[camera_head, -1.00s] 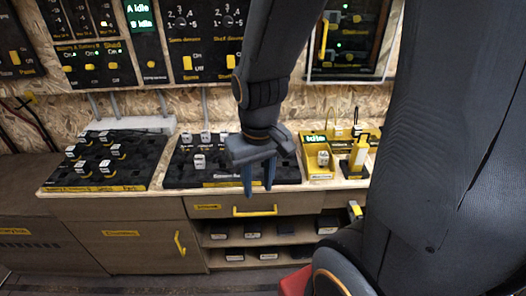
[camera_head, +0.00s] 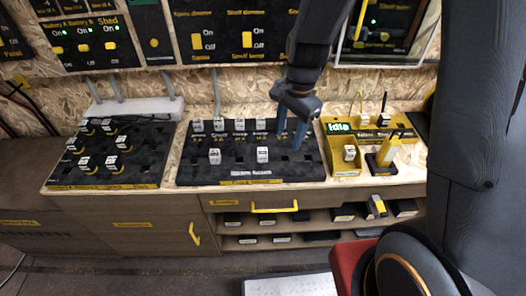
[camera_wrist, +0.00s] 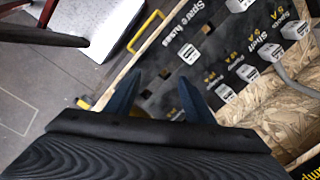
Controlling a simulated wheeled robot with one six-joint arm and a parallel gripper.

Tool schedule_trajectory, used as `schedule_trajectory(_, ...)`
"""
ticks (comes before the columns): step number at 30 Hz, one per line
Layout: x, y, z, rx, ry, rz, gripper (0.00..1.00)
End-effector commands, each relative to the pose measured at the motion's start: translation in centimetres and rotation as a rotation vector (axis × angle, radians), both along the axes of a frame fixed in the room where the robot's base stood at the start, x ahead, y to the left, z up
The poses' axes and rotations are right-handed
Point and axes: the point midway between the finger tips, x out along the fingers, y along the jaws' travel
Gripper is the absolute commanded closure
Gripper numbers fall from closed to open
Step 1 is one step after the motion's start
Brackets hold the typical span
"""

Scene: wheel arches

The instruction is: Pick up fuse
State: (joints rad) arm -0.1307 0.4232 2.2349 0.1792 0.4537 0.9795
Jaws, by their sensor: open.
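Small white fuses sit on a black board (camera_head: 210,176) in the middle of the worktop. Two stand in the front row, a left fuse (camera_head: 215,157) and a right fuse (camera_head: 262,154). Several more, such as this labelled fuse (camera_head: 239,125), stand in the back row. My gripper (camera_head: 292,140) is open and empty over the right part of the board, right of the front fuses. In the wrist view, my gripper's blue fingers (camera_wrist: 160,80) are apart, with a front-row fuse (camera_wrist: 188,52) beyond them and beside the "Spare fuses" lettering. No fuse lies between the fingers.
Another black board (camera_head: 75,178) with several white blocks is on the left. A yellow unit (camera_head: 345,168) with a lit display and a charger-like stand (camera_head: 383,158) are on the right. A drawer with a yellow handle (camera_head: 275,210) lies below the worktop's front edge.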

Motion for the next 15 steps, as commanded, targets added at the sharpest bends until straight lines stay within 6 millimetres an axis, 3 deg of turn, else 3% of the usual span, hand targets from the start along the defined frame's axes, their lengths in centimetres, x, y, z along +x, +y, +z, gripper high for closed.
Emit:
schedule_trajectory(6, 3.2, 4.1, -2.6, 0.034, 0.057, -0.409, 0.52)
schedule_trajectory(15, 4.3, 5.9, -4.6, 0.045, 0.084, -0.595, 0.52)
